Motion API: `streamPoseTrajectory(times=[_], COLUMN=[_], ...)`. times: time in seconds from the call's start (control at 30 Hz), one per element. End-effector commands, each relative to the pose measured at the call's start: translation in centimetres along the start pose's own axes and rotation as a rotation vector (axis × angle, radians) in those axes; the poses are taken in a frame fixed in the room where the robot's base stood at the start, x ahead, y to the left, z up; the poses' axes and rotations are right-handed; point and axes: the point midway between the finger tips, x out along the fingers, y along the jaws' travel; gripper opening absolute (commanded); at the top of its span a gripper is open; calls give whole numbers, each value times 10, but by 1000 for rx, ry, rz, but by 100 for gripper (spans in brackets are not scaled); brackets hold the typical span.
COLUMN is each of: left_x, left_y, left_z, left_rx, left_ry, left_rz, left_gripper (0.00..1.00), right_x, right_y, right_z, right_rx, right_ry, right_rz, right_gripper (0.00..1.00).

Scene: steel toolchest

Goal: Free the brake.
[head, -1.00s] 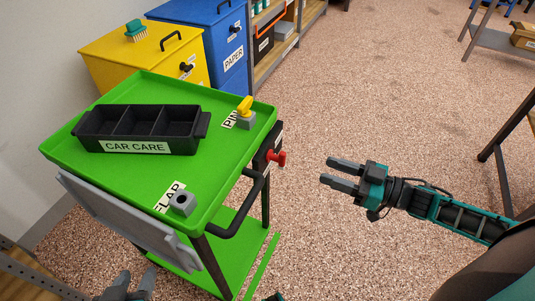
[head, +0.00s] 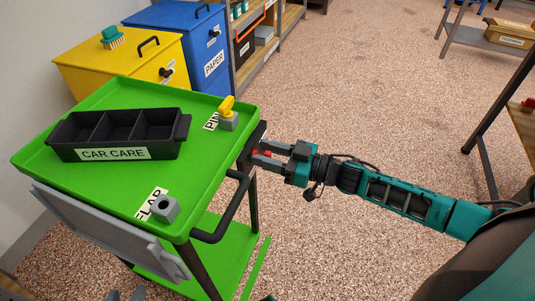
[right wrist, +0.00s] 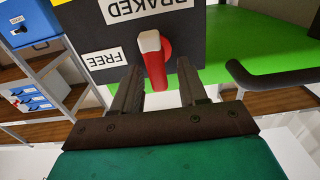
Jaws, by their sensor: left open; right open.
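The red brake handle (right wrist: 156,68) sits on a dark plate (right wrist: 85,30) at the cart's end. The plate carries a BRAKED label (right wrist: 150,5) and a FREE label (right wrist: 103,59), both upside down in the right wrist view. The handle has a pale face; which label it is set to I cannot tell. My right gripper (right wrist: 158,72) is open, one finger on each side of the handle; contact is not clear. In the head view the right gripper (head: 259,154) partly hides the handle. My left gripper (head: 125,296) barely shows at the bottom edge, open and empty.
The green cart (head: 110,185) bears a black CAR CARE tray (head: 113,153), a yellow pin (head: 227,106) and a grey flap block (head: 164,208). A black push bar (head: 236,212) curves out near the right gripper. Yellow (head: 95,82) and blue bins stand behind.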

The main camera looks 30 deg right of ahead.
Motion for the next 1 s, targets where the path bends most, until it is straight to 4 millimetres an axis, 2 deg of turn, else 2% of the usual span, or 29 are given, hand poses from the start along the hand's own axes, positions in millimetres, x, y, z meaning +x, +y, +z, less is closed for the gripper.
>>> streamPoseTrajectory(times=[0.2, 0.63, 1.0], left_x=[0, 0, -1], left_y=[2, 2, 0], left_z=[-2, -3, -5], left_rx=[-9, -8, 1], left_ry=[4, 5, 7], left_rz=[1, 1, 1], left_gripper=[44, 44, 44], right_x=[0, 0, 0], right_y=[0, 0, -1], right_z=[0, 0, 0], right_rx=[0, 0, -26], right_ry=[0, 0, -1], right_rz=[0, 0, 0], right_gripper=[43, 1, 0])
